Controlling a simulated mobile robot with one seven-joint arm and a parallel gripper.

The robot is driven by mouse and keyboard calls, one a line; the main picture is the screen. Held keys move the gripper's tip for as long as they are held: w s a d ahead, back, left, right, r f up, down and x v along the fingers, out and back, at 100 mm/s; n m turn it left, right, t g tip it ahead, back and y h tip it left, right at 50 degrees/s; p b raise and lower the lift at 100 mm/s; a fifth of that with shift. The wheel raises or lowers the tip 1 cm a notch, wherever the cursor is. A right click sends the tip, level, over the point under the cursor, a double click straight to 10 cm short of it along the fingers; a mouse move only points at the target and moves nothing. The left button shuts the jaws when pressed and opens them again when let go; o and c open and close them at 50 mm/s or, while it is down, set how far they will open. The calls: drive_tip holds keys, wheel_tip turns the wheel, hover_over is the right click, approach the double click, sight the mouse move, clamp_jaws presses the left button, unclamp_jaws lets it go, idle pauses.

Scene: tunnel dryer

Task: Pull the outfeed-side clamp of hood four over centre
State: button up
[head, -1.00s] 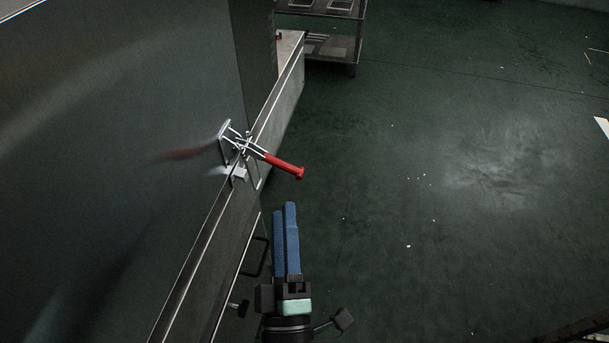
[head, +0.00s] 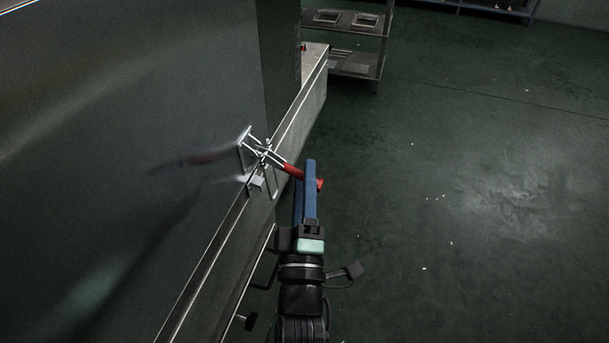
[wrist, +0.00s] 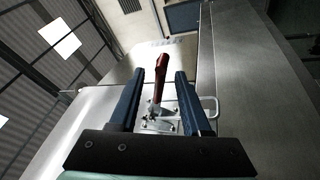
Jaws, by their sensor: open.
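The clamp (head: 262,155) is a bright metal toggle latch with a red handle (head: 293,171), fixed at the lower edge of the grey hood (head: 170,130). Its handle sticks out to the right, away from the hood face. My gripper (head: 311,168) has blue fingers and reaches the handle; the fingers hide part of it, with the red tip showing to their right. In the wrist view the clamp's metal base (wrist: 160,122) and red handle (wrist: 162,72) show between my two open fingers (wrist: 163,78), with a gap on each side. Contact cannot be told.
The long metal ledge of the dryer body (head: 225,235) runs below the hood, with a dark handle (head: 265,268) on its side. A metal rack (head: 358,50) stands at the back. The green floor (head: 450,220) to the right is clear apart from small scraps.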

drive_tip(key=shift+w+r, duration=0.15)
drive_tip(key=shift+w, duration=0.35)
clamp_jaws()
idle(1.2)
